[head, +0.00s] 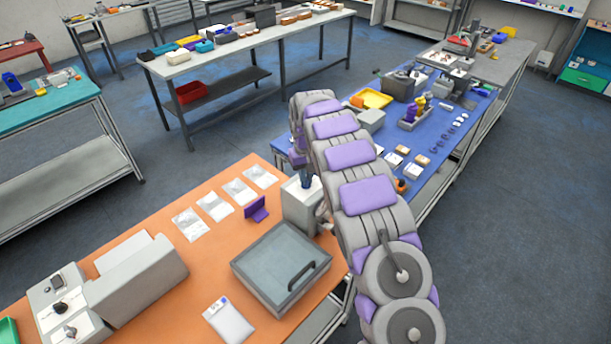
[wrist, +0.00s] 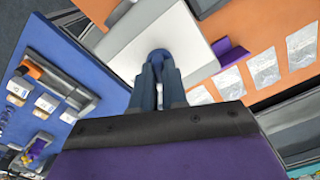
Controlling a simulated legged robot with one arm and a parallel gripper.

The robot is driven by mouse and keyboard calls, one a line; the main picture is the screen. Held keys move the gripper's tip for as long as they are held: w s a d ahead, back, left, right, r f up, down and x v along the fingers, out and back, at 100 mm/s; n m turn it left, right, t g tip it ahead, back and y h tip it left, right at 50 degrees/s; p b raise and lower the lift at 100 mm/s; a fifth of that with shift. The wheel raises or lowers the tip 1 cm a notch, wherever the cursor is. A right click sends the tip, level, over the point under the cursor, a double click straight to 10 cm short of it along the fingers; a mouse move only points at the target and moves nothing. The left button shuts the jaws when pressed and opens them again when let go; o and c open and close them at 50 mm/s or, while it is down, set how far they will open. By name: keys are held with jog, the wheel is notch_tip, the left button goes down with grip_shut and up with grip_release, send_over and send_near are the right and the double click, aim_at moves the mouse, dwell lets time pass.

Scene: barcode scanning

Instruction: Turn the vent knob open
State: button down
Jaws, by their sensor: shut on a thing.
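The vent knob is a rounded dark-blue piece (wrist: 158,55) on the pale top face of a white box (wrist: 118,50). My gripper (wrist: 161,76) points straight at it, with its two dark fingers close together around the knob. In the head view the box (head: 298,212) stands on the orange table. My gripper (head: 306,180) comes down onto its top from above, and my arm hides part of the box's right side. The fingers cover much of the knob, so its turn angle cannot be told.
On the orange table (head: 205,270) lie a grey lidded case (head: 278,262), a purple stand (head: 256,209), several clear bags and a white pouch (head: 228,320). A blue-topped table (head: 447,150) with boxes and small parts adjoins at right. Open floor (head: 520,220) lies right.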

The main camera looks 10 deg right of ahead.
jog(key=m, duration=0.6)
jog(key=shift+r, duration=0.1)
jog(key=m, duration=0.6)
jog(key=shift+m, duration=0.3)
dwell(0.3)
jog(key=c, duration=1.2)
grip_release()
jog(key=shift+a, duration=0.1)
jog(key=shift+o, duration=0.2)
notch_tip(320, 180, up, 17)
jog(key=p, duration=0.1)
jog(key=shift+w+r, duration=0.1)
